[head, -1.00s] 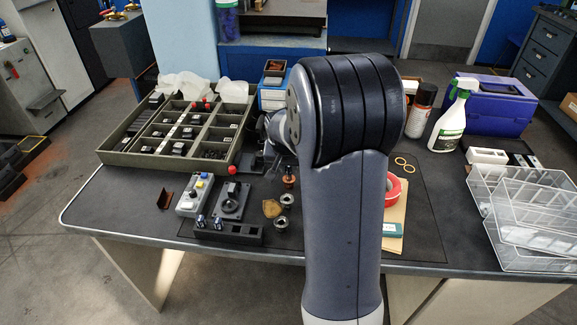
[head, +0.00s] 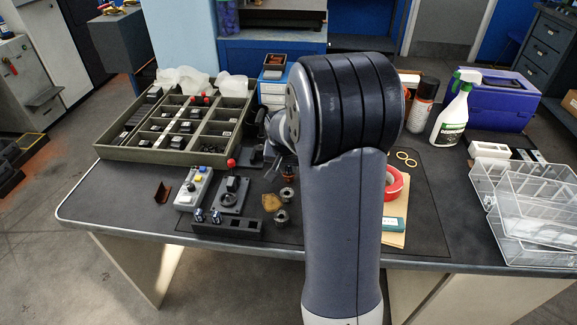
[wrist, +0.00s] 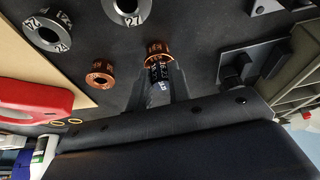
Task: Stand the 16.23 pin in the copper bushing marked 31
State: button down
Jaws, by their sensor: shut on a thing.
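In the wrist view my gripper (wrist: 157,80) is shut on a dark pin (wrist: 157,72) with pale lettering, too small to read surely. The pin's far end lines up with a copper bushing (wrist: 158,48). I cannot tell whether it is inside the bushing or just above it. That bushing's mark is not clearly legible. A second copper bushing (wrist: 100,76) lies to its left, apart from the gripper, its mark also unreadable. In the head view my gripper (head: 272,165) is partly hidden by my arm, beside a copper bushing (head: 288,171).
Steel bushings stand close by: one marked 27 (wrist: 127,8) and one apparently marked 24 (wrist: 47,30). A red tape roll (wrist: 35,100) is at the left. Dark fixtures (wrist: 238,65) are at the right. A compartment tray (head: 103,155) stands at the back left.

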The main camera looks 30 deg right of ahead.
jog(key=c, duration=1.2)
grip_release()
jog(key=shift+c, duration=0.2)
jog(key=p+v, duration=0.1)
jog(key=v, duration=0.9)
jog(key=shift+r, duration=0.4)
jog(key=shift+s, duration=0.15)
jog(key=b+x, duration=0.1)
jog(key=x, duration=0.9)
jog(key=shift+f, duration=0.3)
jog(key=shift+r+p, duration=0.25)
jog(key=shift+p, duration=0.05)
